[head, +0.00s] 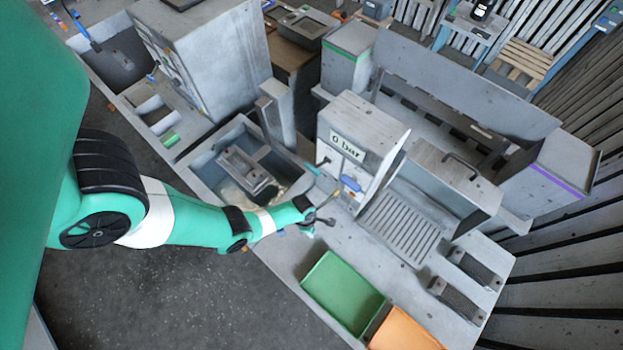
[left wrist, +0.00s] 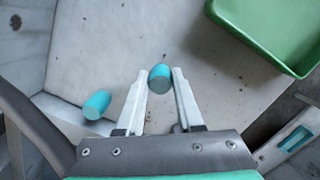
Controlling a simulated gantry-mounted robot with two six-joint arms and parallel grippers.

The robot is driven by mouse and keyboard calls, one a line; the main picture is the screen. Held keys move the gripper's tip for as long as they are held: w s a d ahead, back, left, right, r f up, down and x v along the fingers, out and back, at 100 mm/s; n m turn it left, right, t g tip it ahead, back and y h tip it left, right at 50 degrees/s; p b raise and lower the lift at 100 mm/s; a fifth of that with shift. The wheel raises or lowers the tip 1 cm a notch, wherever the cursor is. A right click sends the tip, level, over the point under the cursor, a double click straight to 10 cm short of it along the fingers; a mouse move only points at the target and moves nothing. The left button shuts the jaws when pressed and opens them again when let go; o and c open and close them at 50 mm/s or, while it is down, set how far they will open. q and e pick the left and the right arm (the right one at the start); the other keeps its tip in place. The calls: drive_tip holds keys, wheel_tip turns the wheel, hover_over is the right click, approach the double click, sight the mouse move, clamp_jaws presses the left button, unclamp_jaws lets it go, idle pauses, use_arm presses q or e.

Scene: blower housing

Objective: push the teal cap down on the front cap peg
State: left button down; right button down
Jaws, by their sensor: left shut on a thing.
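My left gripper (left wrist: 160,75) is shut on a teal cap (left wrist: 160,79), which sits between its two pale fingertips over a light grey surface. A second teal cap (left wrist: 97,105) lies to the left of the fingers in the left wrist view, apart from them. In the head view my left gripper (head: 318,220) is small, above the grey bench in front of the box marked "0 bar". The held cap cannot be made out clearly there. I cannot identify the front cap peg in either view. My right gripper is not in view.
A green tray (head: 343,292) and an orange tray (head: 404,332) stand at the bench's front edge; the green tray also shows in the left wrist view (left wrist: 262,48). The "0 bar" box (head: 357,140) and a grey basin (head: 205,165) stand behind my gripper.

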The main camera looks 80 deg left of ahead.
use_arm(q)
drive_tip(key=shift+c, duration=2.3)
unclamp_jaws()
